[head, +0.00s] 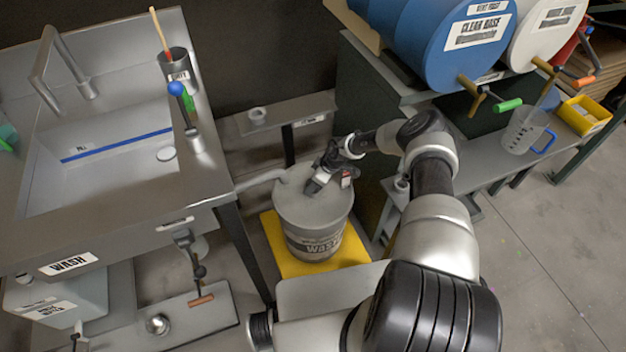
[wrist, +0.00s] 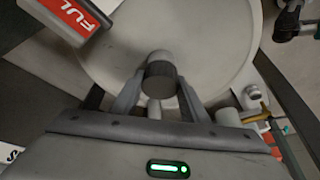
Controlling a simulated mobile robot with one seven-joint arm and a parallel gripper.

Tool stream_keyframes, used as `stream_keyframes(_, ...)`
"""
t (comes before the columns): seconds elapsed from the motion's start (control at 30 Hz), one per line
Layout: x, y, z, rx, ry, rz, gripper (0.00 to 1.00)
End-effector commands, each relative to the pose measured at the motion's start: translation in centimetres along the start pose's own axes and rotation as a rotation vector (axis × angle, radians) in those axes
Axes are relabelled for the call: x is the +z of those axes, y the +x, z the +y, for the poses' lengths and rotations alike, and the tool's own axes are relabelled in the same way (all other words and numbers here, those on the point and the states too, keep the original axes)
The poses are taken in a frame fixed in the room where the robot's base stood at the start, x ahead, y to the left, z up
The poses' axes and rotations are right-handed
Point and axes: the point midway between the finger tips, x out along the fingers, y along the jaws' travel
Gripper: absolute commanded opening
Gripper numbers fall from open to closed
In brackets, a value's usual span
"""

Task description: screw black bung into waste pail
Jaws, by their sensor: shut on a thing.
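The waste pail (head: 318,222) is a grey drum with a lid and a label, standing on a yellow mat. Its pale round top also fills the upper wrist view (wrist: 108,48). My gripper (head: 315,186) reaches down over the lid. In the wrist view my gripper (wrist: 160,90) has its two fingers on either side of a short dark cylinder with a greyer end, the black bung (wrist: 160,76), and is shut on it. The bung is at or just over the lid; I cannot tell whether it sits in an opening. In the head view my gripper hides it.
A red and grey block lettered "FUL" (wrist: 72,20) stands close to my gripper. The steel sink (head: 100,150) is left of the pail. A small shelf (head: 285,112) is behind. A blue drum (head: 440,40) and a bench with a clear jug (head: 524,130) are right.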

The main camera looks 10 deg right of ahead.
Motion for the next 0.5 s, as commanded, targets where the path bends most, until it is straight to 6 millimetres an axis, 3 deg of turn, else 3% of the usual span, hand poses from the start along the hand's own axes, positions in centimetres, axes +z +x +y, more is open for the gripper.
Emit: stream_keyframes(0.5, -0.16, -0.33, -0.03, 0.081, 0.192, -0.001, 0.16)
